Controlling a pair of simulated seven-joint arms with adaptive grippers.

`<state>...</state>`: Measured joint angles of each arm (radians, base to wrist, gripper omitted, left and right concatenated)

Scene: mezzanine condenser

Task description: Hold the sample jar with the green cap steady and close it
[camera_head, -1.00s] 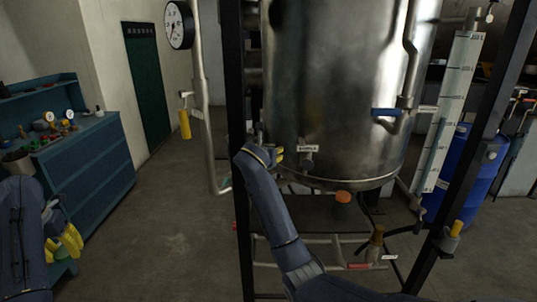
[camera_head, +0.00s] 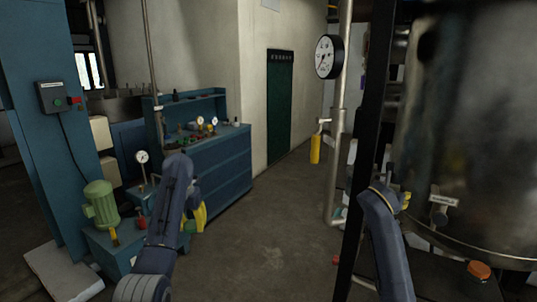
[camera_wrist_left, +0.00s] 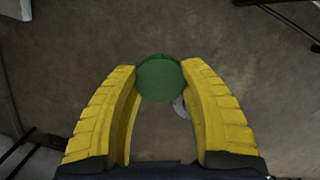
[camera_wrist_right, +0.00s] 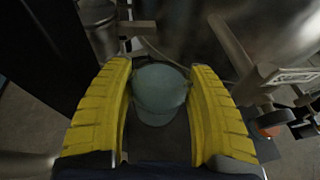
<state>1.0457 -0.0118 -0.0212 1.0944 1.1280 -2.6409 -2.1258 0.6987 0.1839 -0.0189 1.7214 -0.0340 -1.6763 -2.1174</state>
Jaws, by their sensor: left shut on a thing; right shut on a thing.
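My left gripper (camera_head: 197,217) is left of the middle in the head view, in front of the blue bench. In the left wrist view its yellow fingers are shut on a round green cap (camera_wrist_left: 160,79), seen from above. Whether anything is under the cap is hidden. My right gripper (camera_head: 404,199) is beside the steel vessel, mostly hidden by its arm. In the right wrist view its fingers are shut on a pale, glassy round jar (camera_wrist_right: 160,92) with no green on its visible top. The two grippers are well apart.
The large steel vessel (camera_head: 470,130) stands at right behind a black frame post (camera_head: 366,165). An orange cap (camera_head: 478,270) lies low beneath it. A blue bench (camera_head: 215,168) with gauges and a green motor (camera_head: 101,204) are at left. The floor between is free.

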